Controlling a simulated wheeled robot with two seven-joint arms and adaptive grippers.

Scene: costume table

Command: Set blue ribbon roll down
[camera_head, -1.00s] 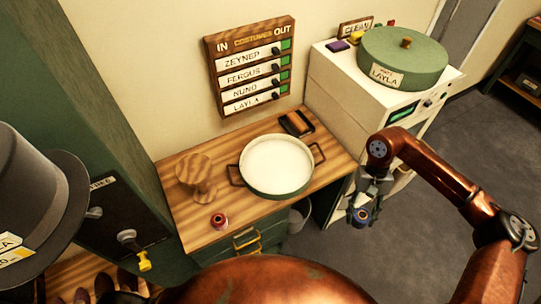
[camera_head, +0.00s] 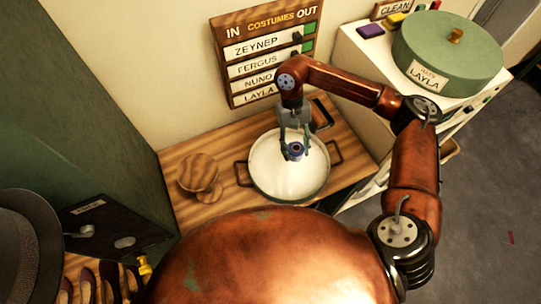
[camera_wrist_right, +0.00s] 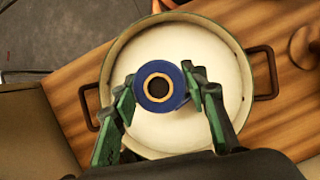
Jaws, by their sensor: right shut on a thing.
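The blue ribbon roll (camera_head: 296,149) is a small blue ring with a tan core around a dark hole. My right gripper (camera_head: 297,143) is shut on it, over the round white-bottomed pan (camera_head: 265,174) with a green rim. In the right wrist view the roll (camera_wrist_right: 161,87) sits between the two green-padded fingertips (camera_wrist_right: 160,92), seen against the pan's white inside (camera_wrist_right: 165,130). I cannot tell the exact gap between the roll and the pan's bottom. My left gripper is not in view.
The pan stands on a wooden table (camera_head: 225,140) beside a wooden stand (camera_head: 200,176). A white cabinet (camera_head: 362,75) on the right bears a green round box (camera_head: 447,55). The costumes board (camera_head: 266,54) hangs on the wall behind.

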